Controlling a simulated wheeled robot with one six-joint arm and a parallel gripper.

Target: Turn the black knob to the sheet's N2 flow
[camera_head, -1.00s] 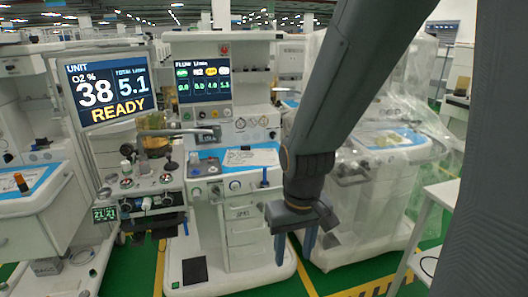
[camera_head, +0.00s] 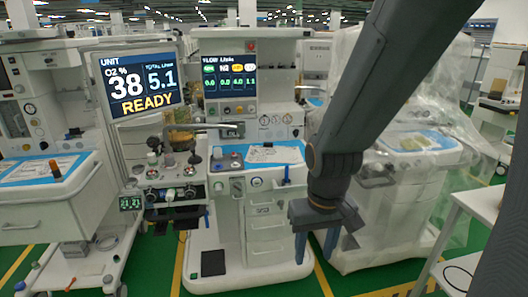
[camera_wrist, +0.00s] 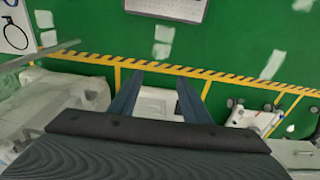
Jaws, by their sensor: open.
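The anaesthesia cart with the flow screen (camera_head: 229,75) stands at centre; the screen shows 0.0, 0.0, 4.0 and about 1.1. A row of small knobs (camera_head: 171,196) sits on the front of its left-hand panel; I cannot tell for sure which one is the black knob. A white sheet (camera_head: 273,155) lies on the cart's blue worktop (camera_head: 233,150); its print is too small to read. My gripper (camera_head: 315,246) points down, open and empty, in front and right of the cart's drawers, well apart from the knobs. In the wrist view its fingers (camera_wrist: 158,82) are spread over the floor.
A monitor (camera_head: 138,85) reads O2 38%, total 5.1, READY. Another cart (camera_head: 45,200) stands left, and a plastic-draped cart (camera_head: 400,190) right. A white table (camera_head: 482,205) is at the right edge.

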